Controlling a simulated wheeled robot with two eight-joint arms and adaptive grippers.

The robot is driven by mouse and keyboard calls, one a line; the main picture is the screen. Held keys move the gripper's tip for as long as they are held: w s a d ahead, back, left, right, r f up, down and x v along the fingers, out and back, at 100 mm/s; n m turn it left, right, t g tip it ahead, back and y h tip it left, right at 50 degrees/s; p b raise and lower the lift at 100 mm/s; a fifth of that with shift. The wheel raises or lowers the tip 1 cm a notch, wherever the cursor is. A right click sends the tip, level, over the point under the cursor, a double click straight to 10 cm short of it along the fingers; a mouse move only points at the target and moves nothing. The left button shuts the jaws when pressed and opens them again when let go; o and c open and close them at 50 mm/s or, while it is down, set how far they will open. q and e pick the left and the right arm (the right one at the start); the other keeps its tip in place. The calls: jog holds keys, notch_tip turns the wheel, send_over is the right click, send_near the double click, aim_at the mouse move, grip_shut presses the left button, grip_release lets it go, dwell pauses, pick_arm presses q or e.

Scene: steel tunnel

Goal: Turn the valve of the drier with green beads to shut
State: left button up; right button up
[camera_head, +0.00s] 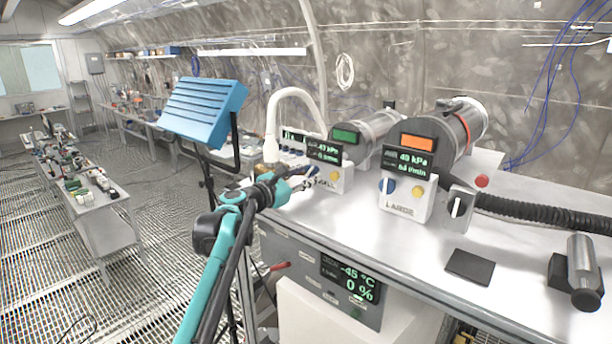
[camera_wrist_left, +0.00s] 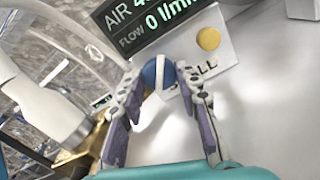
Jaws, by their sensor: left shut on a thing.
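The small drier (camera_head: 375,128) is a grey cylinder with a green panel (camera_head: 345,136), behind a white control box (camera_head: 341,178). In the left wrist view its box (camera_wrist_left: 212,45) shows a display (camera_wrist_left: 150,20) reading 0 l/min flow and a yellow button (camera_wrist_left: 208,38). The valve knob (camera_wrist_left: 160,74) is round and blue with a white bar, which stands nearly upright in that view. My left gripper (camera_head: 308,181) reaches this box from the left; its fingers (camera_wrist_left: 167,88) are shut on the knob, one on each side. My right gripper is not in view.
The large drier (camera_head: 447,138) with an orange panel stands to the right; its box (camera_head: 405,196) has a blue knob (camera_head: 387,187). A black ribbed hose (camera_head: 545,212) runs right. A white hose (camera_head: 271,120) rises behind my gripper. A blue panel (camera_head: 203,112) stands left. The bench front (camera_head: 400,250) is mostly clear.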

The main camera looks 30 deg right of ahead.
pick_arm(q)
jog(key=o, duration=1.2)
jog(key=shift+c, duration=0.2)
jog(key=shift+a, duration=0.15)
jog(key=v, duration=1.1)
jog(key=shift+s+a, duration=0.2)
jog(key=shift+a, duration=0.15)
